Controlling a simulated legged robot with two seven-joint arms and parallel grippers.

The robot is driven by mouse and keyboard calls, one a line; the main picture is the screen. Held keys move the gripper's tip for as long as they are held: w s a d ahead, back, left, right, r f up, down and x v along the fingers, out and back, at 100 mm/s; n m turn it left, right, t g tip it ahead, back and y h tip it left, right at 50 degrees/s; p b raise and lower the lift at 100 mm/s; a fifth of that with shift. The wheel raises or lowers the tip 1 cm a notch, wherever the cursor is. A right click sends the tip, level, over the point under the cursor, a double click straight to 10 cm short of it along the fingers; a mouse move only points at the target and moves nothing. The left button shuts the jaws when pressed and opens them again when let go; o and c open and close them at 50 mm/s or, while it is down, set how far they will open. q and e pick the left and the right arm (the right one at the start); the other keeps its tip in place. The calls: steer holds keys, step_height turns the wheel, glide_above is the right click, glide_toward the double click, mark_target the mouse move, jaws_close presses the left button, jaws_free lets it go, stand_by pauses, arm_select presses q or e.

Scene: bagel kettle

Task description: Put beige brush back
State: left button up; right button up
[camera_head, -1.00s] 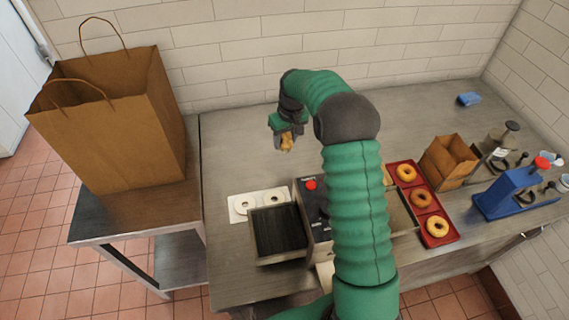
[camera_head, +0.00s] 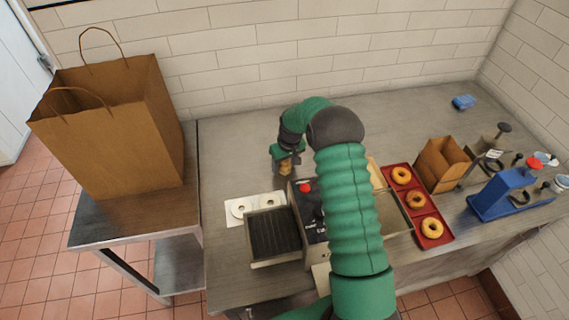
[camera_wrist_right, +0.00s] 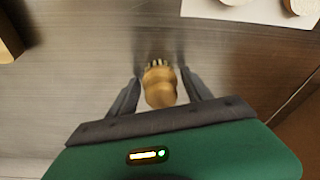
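The beige brush (camera_head: 285,165) is between the fingers of my right gripper (camera_head: 286,167), above the steel counter, left of the middle of the head view. In the right wrist view the brush (camera_wrist_right: 160,88) looks sharp between the two dark fingers (camera_wrist_right: 160,75), with its bristled end pointing away from the camera, while the counter is blurred. The fingers flank it closely and it travels with them. How far it is above the counter is hard to tell. My left gripper is not in view.
Close in front of the gripper are a white tray (camera_head: 229,211) with pale rings and a dark machine (camera_head: 275,234) with a red knob. Right of my arm are a red bagel tray (camera_head: 431,216), a small paper bag (camera_head: 440,163) and a blue stand (camera_head: 500,195).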

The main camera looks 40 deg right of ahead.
mark_target(285, 162)
steer(key=shift+o, duration=0.4)
steer(key=shift+w+a+r, duration=0.1)
steer(key=shift+w+a, duration=0.05)
steer(key=shift+a, duration=0.25)
steer(key=shift+w+a+r, duration=0.1)
steer(key=shift+w+a, duration=0.05)
steer(key=shift+a, duration=0.25)
steer(key=v, duration=0.4)
steer(key=d+b+v, duration=0.1)
steer(key=v, duration=0.2)
steer(key=shift+d+r, duration=0.1)
steer(key=shift+r, duration=0.05)
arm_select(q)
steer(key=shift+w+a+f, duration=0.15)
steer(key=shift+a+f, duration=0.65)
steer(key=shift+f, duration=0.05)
arm_select(e)
steer(key=v, duration=0.2)
steer(key=a+v, duration=0.1)
steer(key=v, duration=0.1)
steer(key=shift+s+r, duration=0.15)
steer(key=shift+r, duration=0.2)
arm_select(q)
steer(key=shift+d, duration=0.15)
